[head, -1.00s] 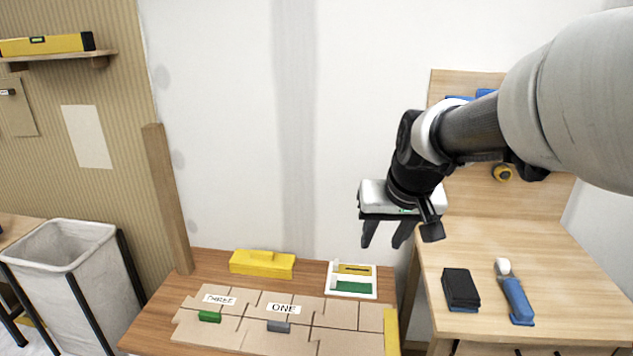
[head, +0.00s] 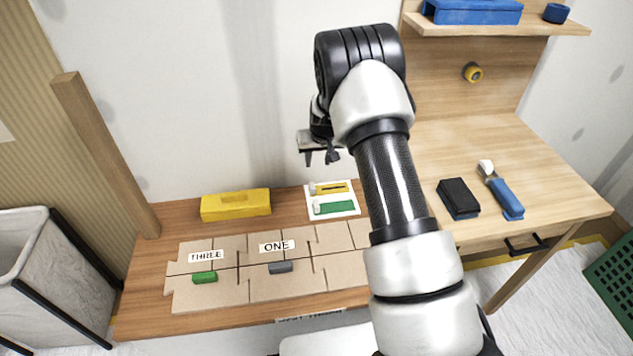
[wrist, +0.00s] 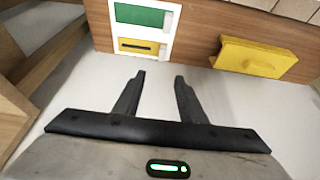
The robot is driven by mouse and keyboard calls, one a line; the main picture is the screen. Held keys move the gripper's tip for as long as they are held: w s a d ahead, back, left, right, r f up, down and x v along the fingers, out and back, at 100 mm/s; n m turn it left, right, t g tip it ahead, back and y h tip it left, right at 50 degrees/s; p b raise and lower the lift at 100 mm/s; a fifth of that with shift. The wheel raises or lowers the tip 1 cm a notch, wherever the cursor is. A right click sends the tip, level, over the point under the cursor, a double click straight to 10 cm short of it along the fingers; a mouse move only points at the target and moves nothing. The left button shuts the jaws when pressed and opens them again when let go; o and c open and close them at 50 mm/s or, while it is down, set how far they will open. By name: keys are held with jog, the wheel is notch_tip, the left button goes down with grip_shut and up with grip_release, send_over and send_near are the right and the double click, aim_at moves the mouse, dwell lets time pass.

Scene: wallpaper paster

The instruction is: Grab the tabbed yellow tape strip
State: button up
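The yellow tape strip (head: 332,188) lies on a white card (head: 345,212) at the back of the wooden bench, with a white tab at its left end in the head view. A green strip (head: 335,208) with a white tab lies beside it on the card. In the wrist view the yellow strip (wrist: 139,46) is above and left of the fingers and shows a dark line along its middle. My gripper (head: 322,158) hangs above and behind the card. Its two fingers (wrist: 160,77) are apart with nothing between them.
A yellow box-like block (head: 236,205) stands left of the card. Cardboard pieces (head: 300,258) with labels THREE and ONE, a green block (head: 204,277) and a grey block (head: 281,267) lie in front. A side table (head: 480,140) stands right; the wall (head: 190,90) is close behind.

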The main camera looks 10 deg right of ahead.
jog(key=b, duration=0.3)
send_near(312, 185)
notch_tip(312, 185, down, 2)
jog(key=shift+w+b+x, duration=0.15)
jog(key=shift+b+x, duration=0.3)
jog(key=shift+x, duration=1.1)
jog(key=shift+w+b+x, duration=0.2)
jog(key=shift+b+x, duration=0.25)
jog(key=shift+x, duration=1.15)
jog(key=shift+r, duration=0.2)
jog(key=shift+s, duration=0.1)
grip_shut()
